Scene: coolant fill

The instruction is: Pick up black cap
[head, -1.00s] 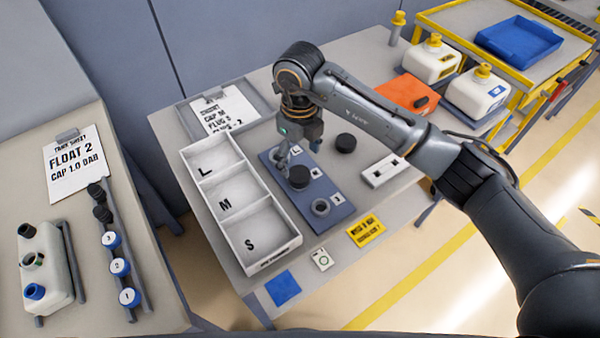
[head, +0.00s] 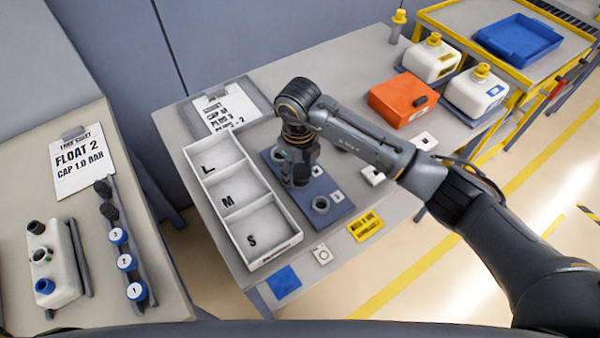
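My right gripper (head: 299,166) points down over the dark blue board (head: 341,206) on the middle table. A dark round shape, the black cap (head: 301,178), shows just below it at the board's middle. The fingers are seen from above and blend with the cap, so I cannot tell whether they grip it. Two more black caps sit on the left table's rail (head: 122,240), and another black cap (head: 36,227) is on the white bottle (head: 61,262). My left gripper is out of view.
A white tray (head: 291,240) with L, M and S compartments lies left of the board. An orange box (head: 397,98) and white canisters (head: 477,92) stand at the back right. A yellow sign (head: 365,228) and a blue square (head: 283,281) are at the front edge.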

